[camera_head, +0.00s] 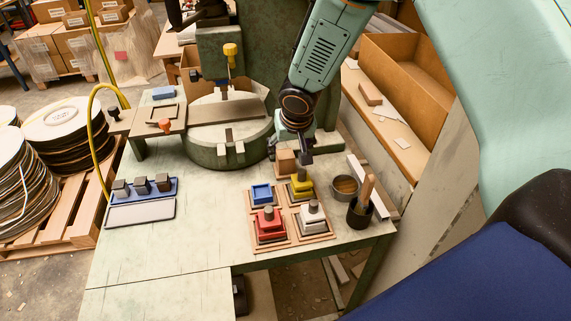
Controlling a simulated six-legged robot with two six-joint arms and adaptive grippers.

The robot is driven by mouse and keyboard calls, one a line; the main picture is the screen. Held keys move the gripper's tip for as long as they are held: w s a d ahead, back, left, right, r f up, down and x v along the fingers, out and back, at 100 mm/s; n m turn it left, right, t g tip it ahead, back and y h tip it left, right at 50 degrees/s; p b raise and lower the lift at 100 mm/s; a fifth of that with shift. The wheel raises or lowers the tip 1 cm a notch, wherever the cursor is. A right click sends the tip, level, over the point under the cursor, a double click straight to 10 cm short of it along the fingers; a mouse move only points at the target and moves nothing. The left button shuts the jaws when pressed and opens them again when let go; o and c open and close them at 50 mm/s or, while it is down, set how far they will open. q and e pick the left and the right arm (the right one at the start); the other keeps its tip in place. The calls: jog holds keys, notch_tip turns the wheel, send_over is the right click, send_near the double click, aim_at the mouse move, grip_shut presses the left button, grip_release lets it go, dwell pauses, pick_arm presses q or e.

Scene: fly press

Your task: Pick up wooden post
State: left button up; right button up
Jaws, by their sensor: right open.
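A short tan wooden post (286,162) stands on the green table, behind the blue and yellow pieces. My right gripper (305,158) comes down from above, just to the right of the post and very near it. The gripper is open with nothing seen between its fingers. Its fingers are small and dark here, and I cannot tell whether they touch the post. My left gripper is not in view.
In front stand a blue tray (262,194), a yellow piece (301,186), a red piece (269,224) and a white piece (312,215) in wooden frames. A dark cup (359,214) holding a wooden handle is at right. The table's front left (170,255) is clear.

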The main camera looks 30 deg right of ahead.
aim_at(286, 156)
jog(key=shift+a+f, duration=0.15)
jog(key=shift+f, duration=0.15)
jog(key=shift+w+f, duration=0.1)
jog(key=shift+f, duration=0.15)
jog(key=x, duration=0.2)
jog(key=p+x, duration=0.1)
jog(key=x, duration=0.2)
jog(key=shift+w+r, duration=0.2)
jog(key=shift+w, duration=0.1)
jog(key=shift+s+a, duration=0.1)
jog(key=shift+f, duration=0.1)
jog(key=shift+w+f, duration=0.15)
jog(key=shift+w, duration=0.1)
jog(key=shift+c, duration=1.3)
jog(key=shift+s+r, duration=0.2)
jog(key=c, duration=0.6)
jog(key=shift+w+f, duration=0.1)
jog(key=shift+w, duration=0.05)
jog(key=c, duration=0.4)
